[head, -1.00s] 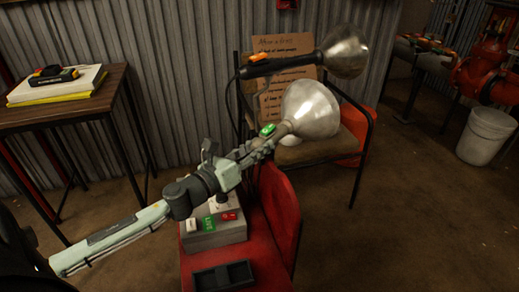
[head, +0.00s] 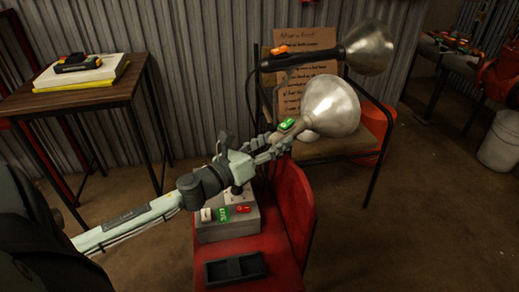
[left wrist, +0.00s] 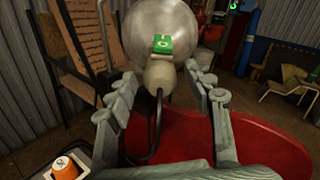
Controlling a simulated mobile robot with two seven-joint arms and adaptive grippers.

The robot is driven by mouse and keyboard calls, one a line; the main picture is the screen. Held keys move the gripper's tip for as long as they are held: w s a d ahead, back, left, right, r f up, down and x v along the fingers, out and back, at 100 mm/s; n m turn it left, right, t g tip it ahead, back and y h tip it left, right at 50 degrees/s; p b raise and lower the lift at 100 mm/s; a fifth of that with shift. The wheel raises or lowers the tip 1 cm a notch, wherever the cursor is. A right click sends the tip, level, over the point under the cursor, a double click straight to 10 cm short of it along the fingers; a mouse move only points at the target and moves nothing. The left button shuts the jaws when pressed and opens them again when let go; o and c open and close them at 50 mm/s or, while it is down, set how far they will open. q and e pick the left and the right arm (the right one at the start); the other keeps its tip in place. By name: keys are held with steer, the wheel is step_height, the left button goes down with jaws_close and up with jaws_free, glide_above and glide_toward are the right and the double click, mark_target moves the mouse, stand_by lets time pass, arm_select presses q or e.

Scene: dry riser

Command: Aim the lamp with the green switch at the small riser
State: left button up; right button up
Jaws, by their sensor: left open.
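The lamp with the green switch (head: 287,124) has a silver bowl reflector (head: 331,106) that faces right and away in the head view. My left gripper (head: 279,143) is at its neck, just behind the reflector. In the left wrist view the open fingers (left wrist: 162,88) stand on either side of the pale lamp neck (left wrist: 158,76), with the green switch facing the camera. I see no clear closing on it; contact cannot be told. A second lamp with an orange switch (head: 294,49) sits just above and behind. I cannot pick out the small riser. My right gripper is out of view.
A red chair (head: 296,215) bears a grey box with several coloured buttons (head: 228,229) and a black tray (head: 236,269). A chair with a cardboard note (head: 305,40) stands behind the lamps. Red pipework (head: 497,80) and a white bucket (head: 498,142) are at right. Floor at lower right is clear.

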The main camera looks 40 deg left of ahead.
arm_select(q)
steer(key=s+a, duration=0.2)
steer(key=s, duration=0.9)
steer(key=shift+s, duration=0.1)
